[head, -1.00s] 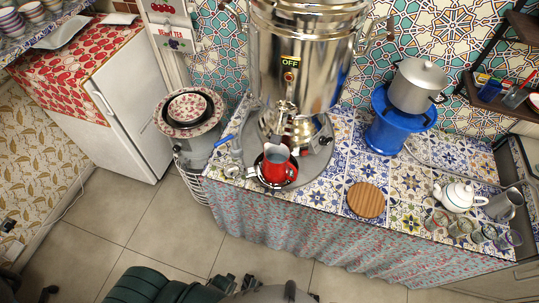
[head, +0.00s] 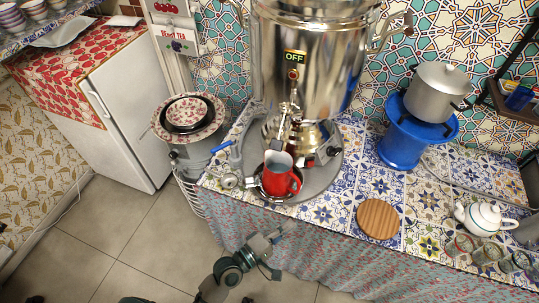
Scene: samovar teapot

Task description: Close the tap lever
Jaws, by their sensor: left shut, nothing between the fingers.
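The large silver samovar (head: 318,60) stands on a round metal base on the tiled counter. Its tap (head: 288,118) sticks out at the front, below a sign reading OFF. The tap lever seems to be the upright part above the spout; its exact angle is too small to tell. A red mug (head: 279,180) stands under the spout. My left gripper (head: 274,238) is in front of the counter's cloth skirt, below and apart from the mug and tap. It is shut and empty. My right gripper is not in view.
A blue-handled valve (head: 224,147) is left of the samovar. A wooden board (head: 379,219), a blue stand (head: 409,137) with a grey pot (head: 438,90), a white teapot (head: 483,217) and glasses are to the right. The floor (head: 130,240) at left is open.

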